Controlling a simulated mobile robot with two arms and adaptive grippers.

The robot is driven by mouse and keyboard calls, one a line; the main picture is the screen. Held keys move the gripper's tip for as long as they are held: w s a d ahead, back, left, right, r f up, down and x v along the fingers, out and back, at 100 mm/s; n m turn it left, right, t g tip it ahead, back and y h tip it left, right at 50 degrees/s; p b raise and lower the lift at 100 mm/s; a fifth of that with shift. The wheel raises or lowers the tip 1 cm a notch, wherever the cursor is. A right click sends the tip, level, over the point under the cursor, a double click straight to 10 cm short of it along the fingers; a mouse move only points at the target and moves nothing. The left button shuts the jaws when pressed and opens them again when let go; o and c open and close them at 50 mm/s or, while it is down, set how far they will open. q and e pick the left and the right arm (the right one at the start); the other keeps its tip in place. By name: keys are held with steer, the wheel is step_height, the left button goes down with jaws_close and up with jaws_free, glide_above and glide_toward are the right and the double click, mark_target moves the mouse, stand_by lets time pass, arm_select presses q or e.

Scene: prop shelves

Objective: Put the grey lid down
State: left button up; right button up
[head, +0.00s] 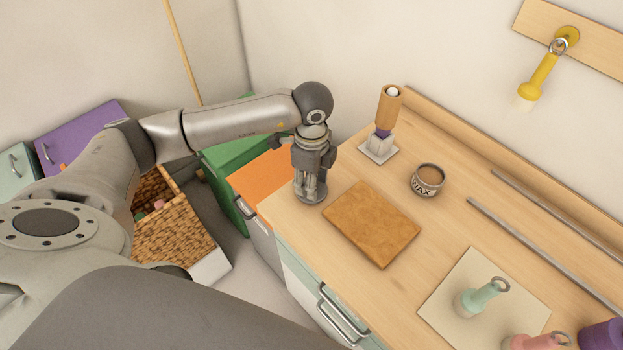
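An open tin marked WAX (428,180) with brown contents stands to the right. My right gripper is not in view.
A tan board (372,224) lies just right of the lid. A wooden-handled tool (385,112) stands on a pale base behind it. Metal rails (540,250) and a cream mat (450,325) with coloured handled pieces lie at right. An orange-topped cabinet (262,180) adjoins the worktop's left edge.

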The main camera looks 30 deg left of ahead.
arm_select(q)
step_height(320, 180, up, 12)
steer(key=b, duration=0.2)
steer(key=shift+f, duration=0.15)
stand_by(0.5)
